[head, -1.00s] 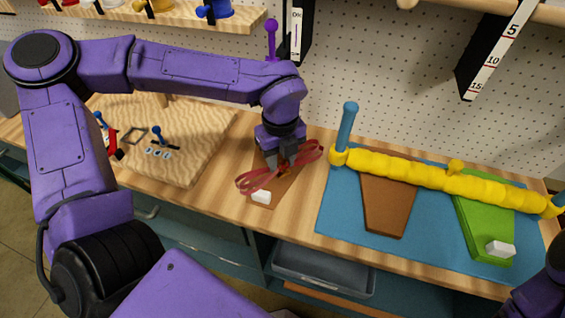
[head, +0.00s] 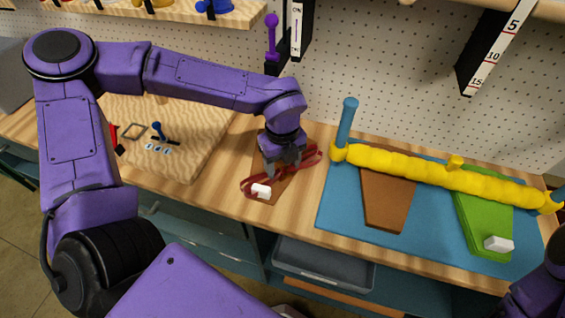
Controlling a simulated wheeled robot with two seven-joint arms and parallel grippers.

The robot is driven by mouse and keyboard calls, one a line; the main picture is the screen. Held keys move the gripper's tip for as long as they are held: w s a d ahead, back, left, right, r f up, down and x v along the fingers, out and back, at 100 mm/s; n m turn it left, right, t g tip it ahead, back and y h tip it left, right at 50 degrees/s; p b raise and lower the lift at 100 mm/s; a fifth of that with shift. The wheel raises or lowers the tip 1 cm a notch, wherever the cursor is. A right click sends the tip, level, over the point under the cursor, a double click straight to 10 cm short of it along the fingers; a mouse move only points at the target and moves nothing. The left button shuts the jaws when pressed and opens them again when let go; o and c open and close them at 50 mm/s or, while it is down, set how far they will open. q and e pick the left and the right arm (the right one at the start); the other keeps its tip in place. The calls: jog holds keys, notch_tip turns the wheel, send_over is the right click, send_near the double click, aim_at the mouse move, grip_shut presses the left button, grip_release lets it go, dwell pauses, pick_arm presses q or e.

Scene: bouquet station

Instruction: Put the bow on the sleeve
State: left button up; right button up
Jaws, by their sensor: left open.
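The red ribbon bow (head: 311,157) lies across a brown sleeve (head: 284,190) on the wooden bench. One loop sticks out to the right of my left gripper and the other to the left, beside a white block (head: 261,191) at the sleeve's near end. My left gripper (head: 282,170) is open, pointing down over the middle of the bow and hiding its knot. I cannot tell whether the fingers still touch the bow. My right gripper is out of view; only part of my right arm shows at the lower right.
A blue mat (head: 340,215) on the right holds another brown sleeve (head: 388,203) and a green sleeve (head: 482,218) with a white block (head: 498,243). A yellow roll (head: 430,172) lies across both. A sandy board (head: 195,150) with small tools is on the left.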

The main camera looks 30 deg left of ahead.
pick_arm(q)
notch_tip(320, 180, up, 8)
jog(key=shift+b, duration=0.5)
